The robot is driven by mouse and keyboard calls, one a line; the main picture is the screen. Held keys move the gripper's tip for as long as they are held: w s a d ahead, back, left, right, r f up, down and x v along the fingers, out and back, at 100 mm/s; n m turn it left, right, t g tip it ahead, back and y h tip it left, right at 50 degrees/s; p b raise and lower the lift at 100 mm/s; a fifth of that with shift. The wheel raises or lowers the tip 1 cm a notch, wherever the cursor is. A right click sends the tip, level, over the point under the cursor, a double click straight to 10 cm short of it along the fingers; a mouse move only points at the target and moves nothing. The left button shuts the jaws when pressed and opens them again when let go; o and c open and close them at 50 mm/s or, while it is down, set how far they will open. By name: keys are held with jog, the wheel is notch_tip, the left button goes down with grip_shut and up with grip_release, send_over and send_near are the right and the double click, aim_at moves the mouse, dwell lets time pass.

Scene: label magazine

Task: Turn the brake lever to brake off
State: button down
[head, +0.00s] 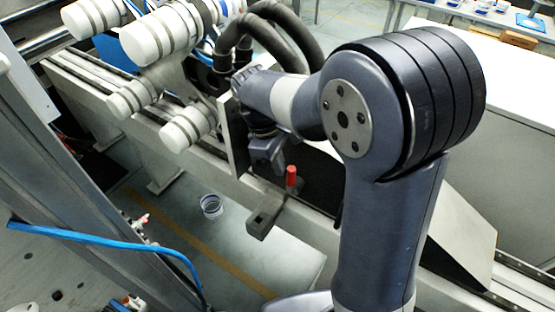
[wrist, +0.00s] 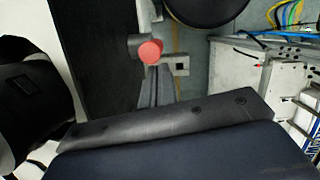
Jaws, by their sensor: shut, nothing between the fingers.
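The brake lever shows in the head view as a red upright grip (head: 291,177) above a grey block-ended bar (head: 265,217). In the wrist view I see the round red end of the grip (wrist: 151,52) from above, with the grey block (wrist: 181,65) to its right. My gripper (head: 268,160) is shut and empty, just left of the red grip in the head view. In the wrist view my fingers (wrist: 155,88) point toward the red grip, very close to it; I cannot tell whether they touch. The lever's pivot is hidden.
White-and-grey rollers (head: 187,128) stand to the left of my gripper in the head view. A blue hose (head: 120,240) crosses the lower left. A white table top (head: 500,75) lies at the right. A small ring-shaped item (head: 211,206) lies below, near the floor line.

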aim_at(293, 182)
jog(key=shift+d, duration=0.1)
jog(key=shift+s+d+b, duration=0.15)
jog(key=shift+s+b, duration=0.05)
jog(key=shift+b, duration=0.15)
jog(key=shift+s+d+r+t+y, duration=0.1)
jog(key=shift+d+t+y, duration=0.1)
jog(key=shift+t+y, duration=0.15)
jog(key=s+d+t+y+b, duration=0.2)
jog(key=d+y+b, duration=0.1)
jog(key=b, duration=0.1)
jog(key=shift+s, duration=0.15)
jog(key=shift+s+d+f+b, duration=0.3)
jog(key=shift+s+d, duration=0.45)
jog(key=shift+d, duration=0.1)
jog(key=shift+r, duration=0.15)
